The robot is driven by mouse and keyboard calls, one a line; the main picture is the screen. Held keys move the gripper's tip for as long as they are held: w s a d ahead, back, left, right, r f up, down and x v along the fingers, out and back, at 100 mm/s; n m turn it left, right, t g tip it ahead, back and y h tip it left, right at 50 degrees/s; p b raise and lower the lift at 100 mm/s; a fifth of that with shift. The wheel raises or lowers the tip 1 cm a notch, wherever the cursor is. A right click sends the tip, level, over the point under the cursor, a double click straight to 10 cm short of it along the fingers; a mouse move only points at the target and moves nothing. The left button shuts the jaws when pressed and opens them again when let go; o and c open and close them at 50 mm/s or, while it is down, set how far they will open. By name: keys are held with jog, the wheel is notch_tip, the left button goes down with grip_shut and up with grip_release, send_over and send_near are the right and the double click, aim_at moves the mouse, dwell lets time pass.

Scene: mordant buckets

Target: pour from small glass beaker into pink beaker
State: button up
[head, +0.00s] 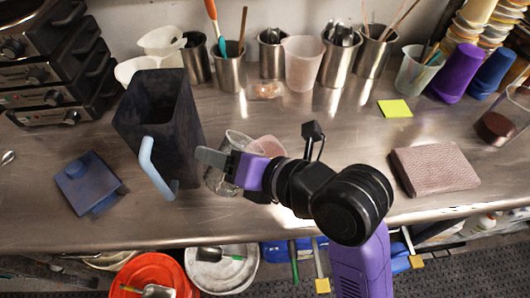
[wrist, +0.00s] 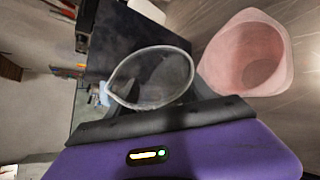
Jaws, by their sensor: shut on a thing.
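My gripper (head: 208,157) is shut on the small glass beaker (head: 215,182), and its fingers hide part of the beaker. In the wrist view the glass beaker (wrist: 150,92) shows its clear rim and spout just beyond the fingers. I cannot tell how far it tilts or how full it is. The pink beaker (head: 268,146) stands on the bench behind and right of the glass beaker, partly hidden by my gripper. In the wrist view the pink beaker (wrist: 248,58) is open-topped, right of the glass beaker and apart from it.
A tall dark pitcher (head: 160,115) with a pale blue handle stands close left of my gripper. Metal cups of tools (head: 228,70) and a larger pale pink beaker (head: 303,62) line the back. A folded cloth (head: 435,167) lies right. The front edge is near.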

jog(key=shift+r+m+g+y+p, duration=0.3)
jog(key=shift+r+m+y+p, duration=0.15)
jog(key=shift+p, duration=0.55)
dwell(0.9)
jog(key=shift+s+a+f+m+g+y+p, duration=0.1)
jog(key=shift+f+m+g+y+p, duration=0.25)
jog(key=shift+m+p, duration=0.2)
dwell(2.2)
jog(key=shift+r+m+p, duration=0.25)
jog(key=shift+m+p, duration=0.05)
jog(key=shift+p, duration=0.3)
dwell(0.8)
jog(key=shift+f, duration=0.15)
